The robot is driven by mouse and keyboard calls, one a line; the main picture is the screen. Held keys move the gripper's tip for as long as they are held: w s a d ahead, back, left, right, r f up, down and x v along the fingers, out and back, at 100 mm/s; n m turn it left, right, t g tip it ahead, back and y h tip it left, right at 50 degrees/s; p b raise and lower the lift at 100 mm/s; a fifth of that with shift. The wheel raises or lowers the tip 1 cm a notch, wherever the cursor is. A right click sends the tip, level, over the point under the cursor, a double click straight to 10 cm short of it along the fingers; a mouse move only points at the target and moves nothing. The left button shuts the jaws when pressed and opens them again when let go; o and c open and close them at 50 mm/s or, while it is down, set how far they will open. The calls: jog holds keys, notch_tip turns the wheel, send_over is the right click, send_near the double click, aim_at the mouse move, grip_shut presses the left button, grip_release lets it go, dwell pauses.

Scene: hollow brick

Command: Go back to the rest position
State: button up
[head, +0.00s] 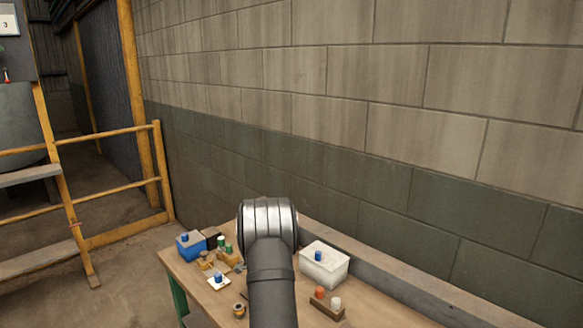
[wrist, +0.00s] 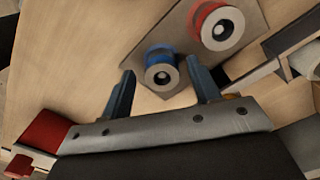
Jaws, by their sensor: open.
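In the wrist view my gripper (wrist: 160,68) is open, its two dark fingers apart. A blue spool-shaped piece (wrist: 161,72) with a pale round top appears between the fingertips. Gaps show on both sides of it, and I cannot tell how far below the fingers it is. A red spool-shaped piece (wrist: 218,24) stands beyond it to the upper right, on the same grey plate (wrist: 167,30). In the head view my arm rises over the workbench (head: 390,312), and my gripper is hidden behind it.
A blue box (head: 190,246) and small parts lie left of my arm. A white box (head: 324,268) and a brown block (head: 327,309) with orange and white pieces are to the right. A block wall (head: 400,90) stands behind, and a yellow railing (head: 112,188) at left.

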notch_tip(320, 180, up, 4)
jog(key=shift+r, duration=0.1)
jog(key=shift+w, duration=0.1)
dwell(0.8)
jog(key=o, duration=0.6)
jog(key=shift+r, duration=0.15)
jog(key=o, duration=0.4)
jog(key=r+n+t, duration=0.1)
jog(key=r+n, duration=0.3)
jog(key=n, duration=0.1)
jog(key=r+n+t, duration=0.1)
jog(key=r+n, duration=0.4)
jog(key=n, duration=0.1)
jog(key=shift+d+r+h, duration=0.2)
jog(key=shift+h, duration=0.1)
jog(key=shift+c, duration=0.2)
notch_tip(320, 180, up, 10)
jog(key=s+n+t, duration=0.2)
jog(key=n, duration=1.1)
jog(key=w+d+x, duration=0.1)
jog(key=x, duration=0.8)
jog(key=shift+h, duration=0.3)
jog(key=shift+d, duration=0.1)
